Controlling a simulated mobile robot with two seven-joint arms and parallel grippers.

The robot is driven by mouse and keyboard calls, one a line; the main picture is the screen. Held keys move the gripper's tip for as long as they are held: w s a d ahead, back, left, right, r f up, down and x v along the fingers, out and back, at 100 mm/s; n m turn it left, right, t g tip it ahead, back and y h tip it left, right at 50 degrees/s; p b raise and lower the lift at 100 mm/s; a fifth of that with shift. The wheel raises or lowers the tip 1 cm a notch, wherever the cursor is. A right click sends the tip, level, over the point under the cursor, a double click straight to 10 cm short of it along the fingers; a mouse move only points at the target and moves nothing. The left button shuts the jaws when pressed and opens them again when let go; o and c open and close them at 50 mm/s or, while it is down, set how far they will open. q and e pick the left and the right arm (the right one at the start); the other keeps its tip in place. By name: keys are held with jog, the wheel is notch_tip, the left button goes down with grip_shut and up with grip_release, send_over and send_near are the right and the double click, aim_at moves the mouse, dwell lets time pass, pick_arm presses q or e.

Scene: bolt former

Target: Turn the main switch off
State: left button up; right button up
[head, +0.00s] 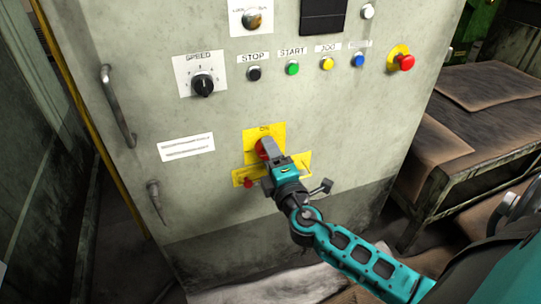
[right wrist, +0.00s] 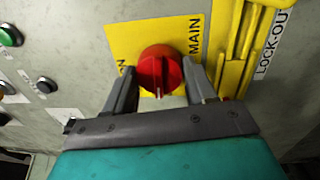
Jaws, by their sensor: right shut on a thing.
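The main switch is a red rotary knob (right wrist: 160,70) on a yellow plate (right wrist: 133,38) marked MAIN in the right wrist view. In the head view the yellow plate (head: 277,131) is on the lower front of the grey cabinet, and the red knob (head: 262,148) is partly hidden by my gripper. My right gripper (head: 268,150) is at the knob, with one finger on each side of it; it also shows in the right wrist view (right wrist: 160,80). It is shut on the knob. A pale mark on the knob points toward my gripper's palm. My left gripper is not in view.
A yellow lock-out bracket (right wrist: 235,45) sits close beside the switch. Above are the speed dial (head: 203,84), several push buttons and a red emergency button (head: 406,62). A door handle (head: 117,107) sticks out at the left. A low metal table (head: 480,170) stands at the right.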

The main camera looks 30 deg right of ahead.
jog(key=shift+n, duration=0.5)
jog(key=o, duration=1)
jog(key=shift+o, duration=0.2)
jog(key=shift+s, duration=0.1)
jog(key=r+b+v, duration=0.1)
jog(key=v, duration=1.1)
jog(key=shift+s+f, duration=0.35)
jog(key=shift+f, duration=0.2)
